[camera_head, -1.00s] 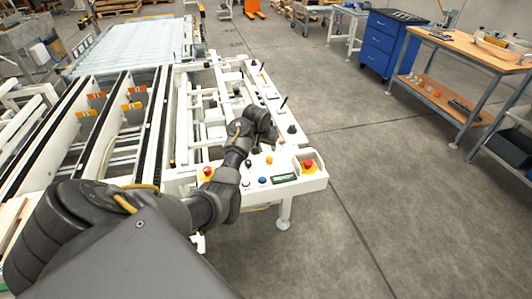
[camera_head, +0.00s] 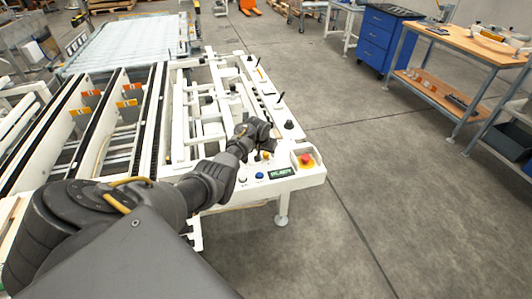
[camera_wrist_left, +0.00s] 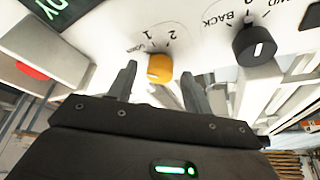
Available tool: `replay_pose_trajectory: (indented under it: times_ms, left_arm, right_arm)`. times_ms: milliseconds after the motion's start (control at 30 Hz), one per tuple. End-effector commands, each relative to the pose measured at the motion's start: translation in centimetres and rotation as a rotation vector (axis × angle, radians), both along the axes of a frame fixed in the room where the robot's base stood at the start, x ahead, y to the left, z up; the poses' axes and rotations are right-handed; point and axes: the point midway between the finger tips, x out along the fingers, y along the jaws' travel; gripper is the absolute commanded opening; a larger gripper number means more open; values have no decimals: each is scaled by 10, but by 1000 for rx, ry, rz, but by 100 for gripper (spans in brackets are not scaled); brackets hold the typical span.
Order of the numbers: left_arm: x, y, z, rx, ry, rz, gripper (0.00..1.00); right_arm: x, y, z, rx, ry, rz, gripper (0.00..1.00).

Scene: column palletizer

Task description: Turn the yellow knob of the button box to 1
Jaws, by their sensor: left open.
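The yellow knob (camera_wrist_left: 159,68) sits on the white panel of the button box, with printed marks including 1 and 2 beside it. Its pointer direction is too small to tell. In the head view the yellow knob (camera_head: 266,156) shows just below my left gripper (camera_head: 268,138). In the wrist view my left gripper (camera_wrist_left: 159,72) is open, with one finger on each side of the knob; contact is not clear. The white button box panel (camera_head: 312,177) is at the conveyor's front end. My right gripper is not in view.
A black selector knob (camera_wrist_left: 255,42) is close beside the yellow one. A red emergency button (camera_head: 306,159), a green display (camera_head: 281,173) and a blue button (camera_head: 259,175) share the panel. The floor to the right is clear up to the wooden workbench (camera_head: 470,45).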

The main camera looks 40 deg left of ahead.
Motion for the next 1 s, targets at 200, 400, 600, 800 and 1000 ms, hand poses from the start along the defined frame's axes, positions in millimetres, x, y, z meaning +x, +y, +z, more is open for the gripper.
replay_pose_trajectory:
  times_ms: [200,400,600,800,1000]
  left_arm:
    - [0,0,0,0,0,0,38]
    - [0,0,1,-1,-1,0,12]
    - [0,0,1,0,0,-7,6]
    - [0,1,1,-1,-1,-61,6]
    - [0,2,1,-2,0,-192,6]
  right_arm:
    - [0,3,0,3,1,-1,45]
    - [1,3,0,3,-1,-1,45]
    - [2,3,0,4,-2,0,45]
    - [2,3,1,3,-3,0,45]
    - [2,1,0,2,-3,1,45]
